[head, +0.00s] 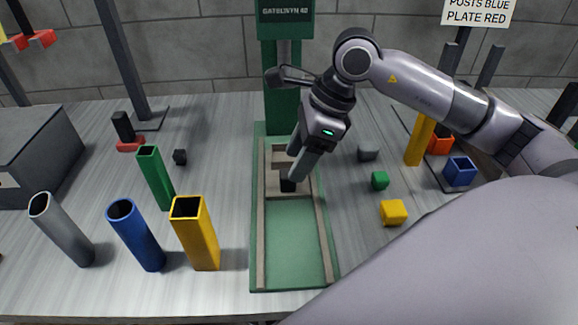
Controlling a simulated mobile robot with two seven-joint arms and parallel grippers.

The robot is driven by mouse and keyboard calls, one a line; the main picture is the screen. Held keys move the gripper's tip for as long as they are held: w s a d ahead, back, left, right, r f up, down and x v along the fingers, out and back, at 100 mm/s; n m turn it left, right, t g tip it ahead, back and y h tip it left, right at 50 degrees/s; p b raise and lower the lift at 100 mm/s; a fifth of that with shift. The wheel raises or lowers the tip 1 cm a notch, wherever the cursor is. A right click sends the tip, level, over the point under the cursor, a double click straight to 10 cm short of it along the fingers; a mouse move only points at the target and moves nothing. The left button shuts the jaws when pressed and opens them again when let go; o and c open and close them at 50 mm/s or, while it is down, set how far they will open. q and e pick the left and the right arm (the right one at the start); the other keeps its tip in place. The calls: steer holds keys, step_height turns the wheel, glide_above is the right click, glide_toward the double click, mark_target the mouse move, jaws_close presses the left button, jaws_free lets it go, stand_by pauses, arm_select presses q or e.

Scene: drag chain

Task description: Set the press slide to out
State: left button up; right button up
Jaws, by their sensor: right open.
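The green press (283,105) stands at the middle back, with a long green bed (292,245) running toward me between two tan side rails. The press slide (278,158), a tan tray-like piece, sits at the back end of the bed below the press column. A black block, seemingly its handle (288,186), is at its front. My right gripper (296,176) reaches down over the slide, with its fingers at the black block. It is open; the fingers partly hide the block, and I cannot tell whether they touch it. My left gripper is not in view.
Grey, blue (137,236), yellow (196,234) and green (156,178) tubes stand left of the bed. A yellow cube (393,212), a green cube (380,180) and a grey piece (368,153) lie on its right. The front of the bed is clear.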

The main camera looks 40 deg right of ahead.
mark_target(286, 165)
steer(key=shift+x, duration=1.7)
jaws_close()
steer(key=shift+a, duration=0.1)
